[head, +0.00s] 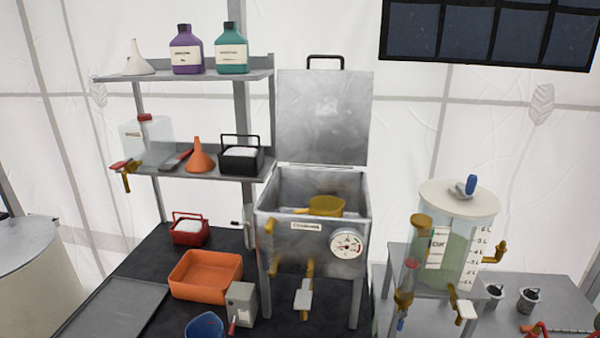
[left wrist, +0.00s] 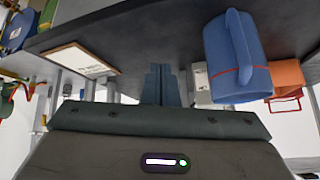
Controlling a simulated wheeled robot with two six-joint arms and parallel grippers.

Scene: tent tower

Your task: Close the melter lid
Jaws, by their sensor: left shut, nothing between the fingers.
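The metal melter (head: 290,243) stands on legs in the middle of the head view, with a dial on its front. Its lid (head: 322,118) is open, standing upright at the back edge with a black handle (head: 325,62) on top. A yellow vessel (head: 326,205) sits inside the open tank. My left gripper (left wrist: 164,85) shows only in the left wrist view, its fingers together and empty, apart from the lid. My right gripper is in neither view.
An orange tray (head: 206,275), a grey box (head: 241,303) and a blue mug (head: 204,326) sit left of the melter. The mug also shows close to my left gripper in the wrist view (left wrist: 235,65). A clear graduated tank (head: 462,255) stands right. Shelves (head: 200,76) hold bottles and funnels.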

